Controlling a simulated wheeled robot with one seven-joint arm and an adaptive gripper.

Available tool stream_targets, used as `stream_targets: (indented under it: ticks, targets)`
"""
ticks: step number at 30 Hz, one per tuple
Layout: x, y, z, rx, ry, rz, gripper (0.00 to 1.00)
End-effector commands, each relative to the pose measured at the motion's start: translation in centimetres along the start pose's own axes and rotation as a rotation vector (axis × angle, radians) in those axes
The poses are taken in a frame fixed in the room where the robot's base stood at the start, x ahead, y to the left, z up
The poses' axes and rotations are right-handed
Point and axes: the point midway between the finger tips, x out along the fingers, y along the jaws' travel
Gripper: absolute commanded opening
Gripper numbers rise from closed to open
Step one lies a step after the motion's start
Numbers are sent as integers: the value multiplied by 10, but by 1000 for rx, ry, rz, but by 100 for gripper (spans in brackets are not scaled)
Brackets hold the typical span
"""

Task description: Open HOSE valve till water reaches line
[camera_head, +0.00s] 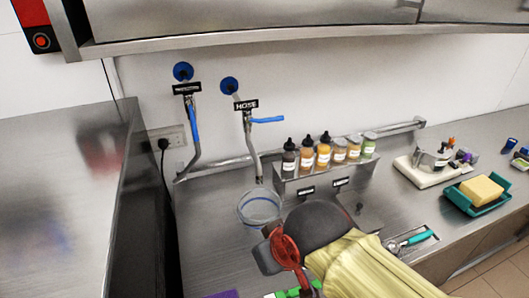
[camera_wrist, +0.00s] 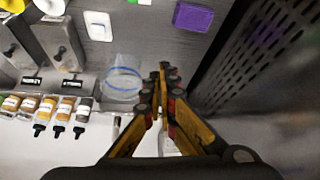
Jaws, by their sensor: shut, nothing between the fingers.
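The HOSE valve is on the back wall in the head view, under its black HOSE label (camera_head: 246,105). Its blue lever (camera_head: 267,120) points level to the right. Its hose (camera_head: 253,150) hangs down to a clear container (camera_head: 260,222) on the steel counter. The container has a blue line around it and also shows in the wrist view (camera_wrist: 122,98). I cannot make out a water level in it. My gripper (camera_wrist: 163,80) is shut and empty, its fingertips beside the container in the wrist view. In the head view my arm's end partly hides the counter in front of it.
A second valve with a downward blue lever (camera_head: 194,120) is left of the HOSE valve. Several sauce bottles (camera_head: 307,157) stand on a steel shelf to the right. A large steel unit (camera_head: 65,200) is at left.

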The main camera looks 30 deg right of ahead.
Motion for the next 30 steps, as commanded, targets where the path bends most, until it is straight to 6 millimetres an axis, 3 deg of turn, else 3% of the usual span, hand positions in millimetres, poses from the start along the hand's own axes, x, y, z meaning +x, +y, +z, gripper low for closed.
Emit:
stream_targets:
  ticks: [12,17,23,30]
  targets:
    - [0,0,0,0,0,0,0]
    - [-1,4,-1,14,0,8,8]
    - [12,40,4,134,-89,64,19]
    - [39,92,-6,430,-243,61,30]
